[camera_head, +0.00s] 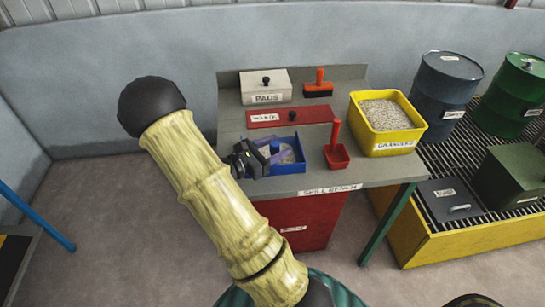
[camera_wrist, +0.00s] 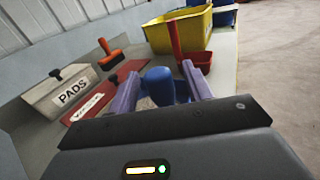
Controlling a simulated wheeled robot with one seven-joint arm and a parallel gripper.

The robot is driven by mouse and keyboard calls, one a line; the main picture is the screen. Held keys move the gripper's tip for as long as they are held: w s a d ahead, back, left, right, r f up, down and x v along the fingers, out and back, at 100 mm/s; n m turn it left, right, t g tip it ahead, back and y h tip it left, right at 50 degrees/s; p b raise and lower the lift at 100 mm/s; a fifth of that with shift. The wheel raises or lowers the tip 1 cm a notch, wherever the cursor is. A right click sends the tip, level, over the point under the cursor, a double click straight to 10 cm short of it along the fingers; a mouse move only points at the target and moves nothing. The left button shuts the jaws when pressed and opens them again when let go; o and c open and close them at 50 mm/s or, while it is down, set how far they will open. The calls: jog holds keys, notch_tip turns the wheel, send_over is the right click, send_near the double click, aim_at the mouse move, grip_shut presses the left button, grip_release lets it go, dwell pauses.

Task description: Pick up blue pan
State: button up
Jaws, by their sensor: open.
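The blue pan (camera_head: 290,169) lies on the grey bench top (camera_head: 352,178), near its front left, with grey granular stuff inside. Its blue handle (camera_head: 275,147) stands up beside my gripper (camera_head: 264,154). In the wrist view the rounded blue handle (camera_wrist: 159,86) shows between the two purple fingers of my gripper (camera_wrist: 160,74). The fingers are spread, one on each side of the handle. I cannot tell whether either finger touches it. The lower part of the pan is hidden by my gripper in the wrist view.
A red scoop (camera_head: 337,155) stands close right of the pan. Behind are a red lidded panel (camera_head: 270,119), a PADS box (camera_head: 265,88) and an orange-handled brush (camera_head: 318,90). A yellow granule bin (camera_head: 388,128) stands right. Drums and boxes occupy the grated platform (camera_head: 455,158).

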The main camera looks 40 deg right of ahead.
dwell(0.4)
grip_shut()
jog(key=shift+r, duration=0.1)
